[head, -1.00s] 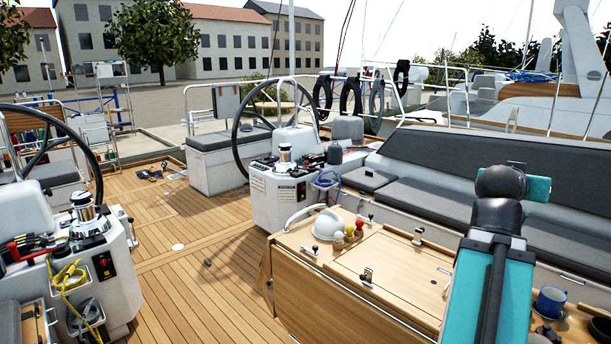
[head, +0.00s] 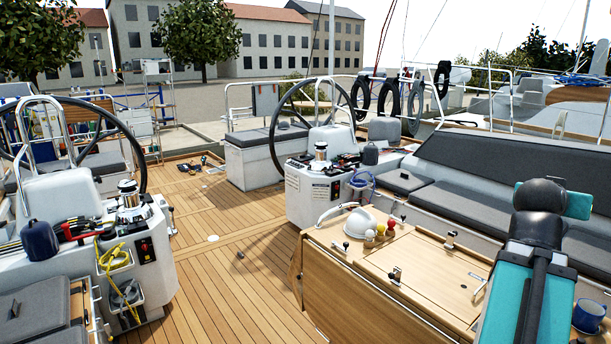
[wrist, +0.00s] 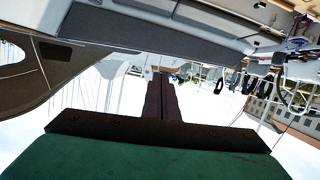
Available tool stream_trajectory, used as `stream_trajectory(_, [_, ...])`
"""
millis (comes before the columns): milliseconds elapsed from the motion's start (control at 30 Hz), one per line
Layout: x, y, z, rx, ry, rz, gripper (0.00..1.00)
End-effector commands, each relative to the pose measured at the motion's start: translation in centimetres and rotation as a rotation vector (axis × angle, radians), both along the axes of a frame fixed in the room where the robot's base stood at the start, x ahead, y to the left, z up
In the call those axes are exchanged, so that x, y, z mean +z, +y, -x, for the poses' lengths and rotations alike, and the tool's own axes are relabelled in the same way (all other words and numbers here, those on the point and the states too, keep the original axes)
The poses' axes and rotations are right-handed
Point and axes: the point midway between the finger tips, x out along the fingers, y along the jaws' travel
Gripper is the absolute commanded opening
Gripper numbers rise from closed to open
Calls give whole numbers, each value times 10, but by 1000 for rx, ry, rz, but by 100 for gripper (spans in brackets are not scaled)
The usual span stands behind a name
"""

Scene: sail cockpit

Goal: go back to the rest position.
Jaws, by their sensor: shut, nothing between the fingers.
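My gripper (wrist: 160,97) shows in the wrist view with its two dark fingers together and nothing between them. It points out into open air, and the scene behind it is upside down. In the head view my teal and black arm (head: 521,295) is folded up at the right, in front of the cockpit table and the long bench. The gripper's fingertips cannot be made out in the head view.
The wooden cockpit table (head: 440,267) carries a white domed thing (head: 360,223) and small coloured balls. A blue mug (head: 588,316) stands right of my arm. A cushioned bench (head: 480,195) runs behind. The teak deck (head: 215,280) left of the table is mostly clear.

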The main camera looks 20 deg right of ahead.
Motion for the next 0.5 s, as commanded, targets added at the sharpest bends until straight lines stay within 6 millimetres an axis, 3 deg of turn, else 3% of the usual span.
stream_trajectory(267, [-35,11,-34,56,31,-57,0])
stream_trajectory(500, [-91,36,-84,142,88,-141,0])
